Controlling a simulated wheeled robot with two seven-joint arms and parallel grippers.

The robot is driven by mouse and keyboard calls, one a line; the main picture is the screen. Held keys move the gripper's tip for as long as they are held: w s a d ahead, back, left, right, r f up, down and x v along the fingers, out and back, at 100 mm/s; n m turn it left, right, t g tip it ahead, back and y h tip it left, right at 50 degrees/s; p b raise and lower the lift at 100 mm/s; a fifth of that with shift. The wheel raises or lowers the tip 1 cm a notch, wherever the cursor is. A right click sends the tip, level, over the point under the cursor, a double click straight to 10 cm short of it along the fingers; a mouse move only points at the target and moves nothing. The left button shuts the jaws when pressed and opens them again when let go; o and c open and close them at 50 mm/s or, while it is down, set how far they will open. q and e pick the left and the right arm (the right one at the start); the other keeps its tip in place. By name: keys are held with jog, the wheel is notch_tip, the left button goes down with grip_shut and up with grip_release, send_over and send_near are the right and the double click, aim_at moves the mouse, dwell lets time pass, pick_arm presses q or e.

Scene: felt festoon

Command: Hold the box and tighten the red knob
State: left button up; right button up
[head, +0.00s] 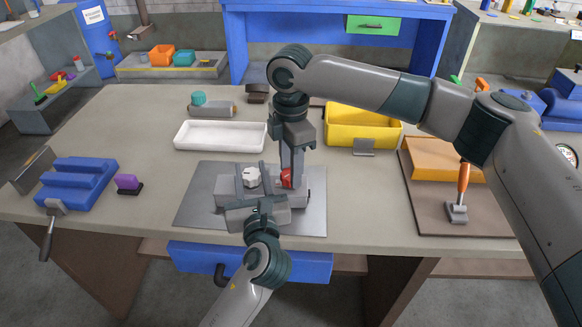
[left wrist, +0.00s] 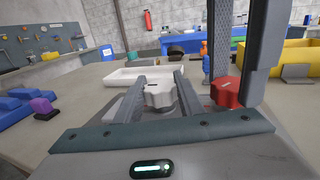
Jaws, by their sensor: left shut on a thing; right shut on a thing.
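The grey box (head: 299,197) sits on a grey mat (head: 200,190) at the front middle of the table. It has a white knob (head: 251,177) at its left and a red knob (head: 286,178) at its right. My left gripper (head: 250,169) reaches in from the front and is shut on the box. Its fingers lie on both sides of the white knob, also seen in the left wrist view (left wrist: 158,93). My right gripper (head: 291,172) points down from above and is shut on the red knob, partly hiding it. The red knob (left wrist: 228,92) also shows in the left wrist view.
A white tray (head: 220,146) and a yellow bin (head: 362,142) stand behind the box. A blue block (head: 75,183) and a purple piece (head: 128,184) are at left. An orange-handled tool (head: 462,182) stands on a brown board at right.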

jog(key=shift+m, duration=0.4)
jog(key=m, duration=0.3)
jog(key=shift+a, duration=0.1)
jog(key=m, duration=0.4)
jog(key=shift+m, duration=0.3)
jog(key=o, duration=1.1)
jog(key=shift+s, duration=0.1)
jog(key=shift+c, duration=0.2)
jog(key=shift+r, duration=0.1)
notch_tip(320, 180, up, 12)
